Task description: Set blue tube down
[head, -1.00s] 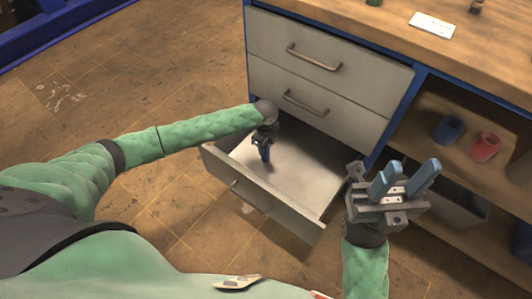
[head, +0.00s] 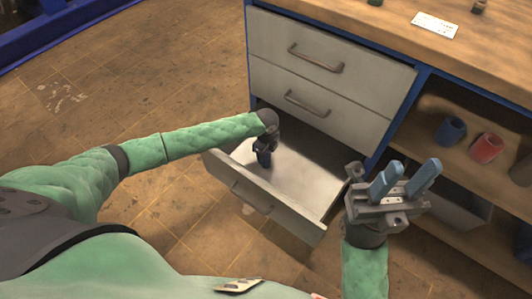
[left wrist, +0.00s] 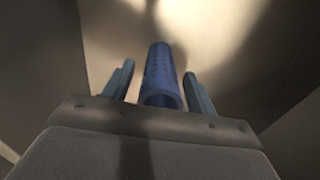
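My left gripper (head: 264,158) is inside the open bottom drawer (head: 308,180), pointing down near its floor. In the left wrist view the blue tube (left wrist: 160,78) lies between the two fingers of my left gripper (left wrist: 160,88), its open end toward the camera. A gap shows on each side of the tube, so the fingers look open around it. I cannot tell whether the tube touches the drawer floor. In the head view the gripper hides most or all of the tube. My right gripper (head: 408,178) is open and empty, right of the drawer.
The drawer's front panel (head: 262,208) stands close to my left forearm. Two closed drawers (head: 318,95) are above. A shelf at right holds a blue cup (head: 450,130) and a red cup (head: 487,148). A white card (head: 435,25) lies on the wooden worktop (head: 400,18).

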